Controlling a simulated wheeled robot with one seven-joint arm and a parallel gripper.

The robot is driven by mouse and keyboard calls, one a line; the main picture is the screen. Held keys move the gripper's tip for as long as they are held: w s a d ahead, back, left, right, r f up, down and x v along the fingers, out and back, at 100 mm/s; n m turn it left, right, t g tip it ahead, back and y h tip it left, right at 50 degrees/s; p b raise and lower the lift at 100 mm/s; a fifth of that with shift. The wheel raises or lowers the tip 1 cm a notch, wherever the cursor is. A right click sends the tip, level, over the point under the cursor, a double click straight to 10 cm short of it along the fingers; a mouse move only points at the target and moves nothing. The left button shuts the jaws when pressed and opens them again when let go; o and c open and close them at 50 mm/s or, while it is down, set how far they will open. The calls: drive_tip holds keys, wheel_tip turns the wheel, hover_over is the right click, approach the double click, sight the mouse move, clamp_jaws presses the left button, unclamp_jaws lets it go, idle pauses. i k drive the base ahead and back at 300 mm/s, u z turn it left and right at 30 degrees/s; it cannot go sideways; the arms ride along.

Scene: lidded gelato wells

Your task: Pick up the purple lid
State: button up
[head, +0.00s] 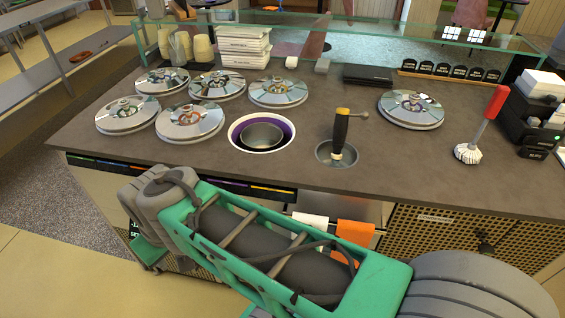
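Several round, mirror-like silver lids with small knobs sit on the dark counter. On the left are a back left lid (162,80), a back middle lid (217,85), a back right lid (278,92), a front left lid (127,114) and a front right lid (190,122). Another lid (411,108) sits alone to the right. I cannot tell a purple lid among them. An uncovered well (236,131) has a purple inner wall and a metal bowl (262,136) inside. My green and grey arm crosses the foreground, but my gripper does not show.
A black-handled tool (340,130) stands in a round sink right of the open well. A red-handled brush (484,122) stands farther right. A low glass screen (400,40) runs along the back. White boxes (245,45) and cups (203,48) stand at the back left.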

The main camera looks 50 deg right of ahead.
sight(408, 108)
drive_tip(key=k, duration=0.15)
drive_tip(key=u, duration=1)
drive_tip(key=i, duration=0.85)
drive_tip(key=z, duration=3)
drive_tip(key=i, duration=0.5)
drive_tip(key=z, duration=0.1)
